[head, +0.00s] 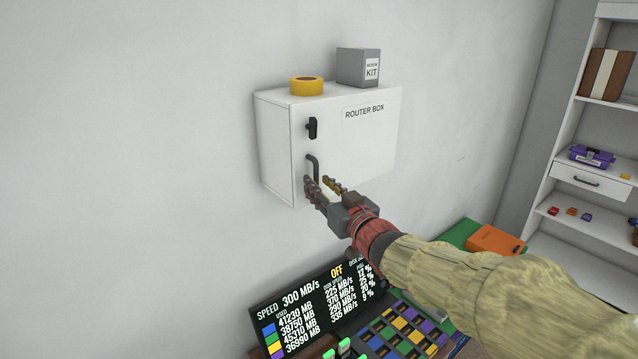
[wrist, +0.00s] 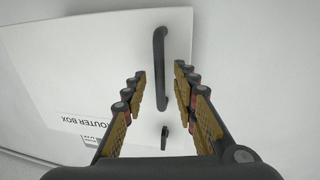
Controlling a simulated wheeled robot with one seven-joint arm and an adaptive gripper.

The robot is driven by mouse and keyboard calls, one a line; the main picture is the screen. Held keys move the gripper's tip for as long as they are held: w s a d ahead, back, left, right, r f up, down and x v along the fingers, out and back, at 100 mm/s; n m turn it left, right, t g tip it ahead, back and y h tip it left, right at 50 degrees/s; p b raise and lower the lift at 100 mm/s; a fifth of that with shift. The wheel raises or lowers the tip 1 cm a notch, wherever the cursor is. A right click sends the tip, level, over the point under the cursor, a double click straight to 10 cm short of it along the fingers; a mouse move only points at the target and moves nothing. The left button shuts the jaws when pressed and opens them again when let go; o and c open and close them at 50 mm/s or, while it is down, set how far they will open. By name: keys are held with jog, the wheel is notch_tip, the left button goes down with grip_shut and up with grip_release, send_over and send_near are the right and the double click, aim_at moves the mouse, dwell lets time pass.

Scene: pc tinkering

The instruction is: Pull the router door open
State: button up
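The white router box (head: 360,140) hangs on the wall with its door shut, labelled "ROUTER BOX"; the door (wrist: 75,70) also fills much of the wrist view. A dark bar handle (head: 313,168) is on the door's lower left; in the wrist view the handle (wrist: 160,65) stands between the finger lines. A black latch (head: 312,128) sits above the handle, and the latch (wrist: 164,137) also shows in the wrist view. My gripper (head: 323,184) is open in front of the handle, its fingers (wrist: 161,80) on either side; contact cannot be told.
A yellow tape roll (head: 307,86) and a grey kit box (head: 358,67) stand on top of the router box. Below are a display screen (head: 318,305) and a coloured key panel (head: 405,330). A white shelf (head: 590,190) stands at right. The wall left of the box is clear.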

jog(key=shift+w+a, duration=0.15)
jog(key=shift+w, duration=0.25)
grip_shut()
dwell(0.8)
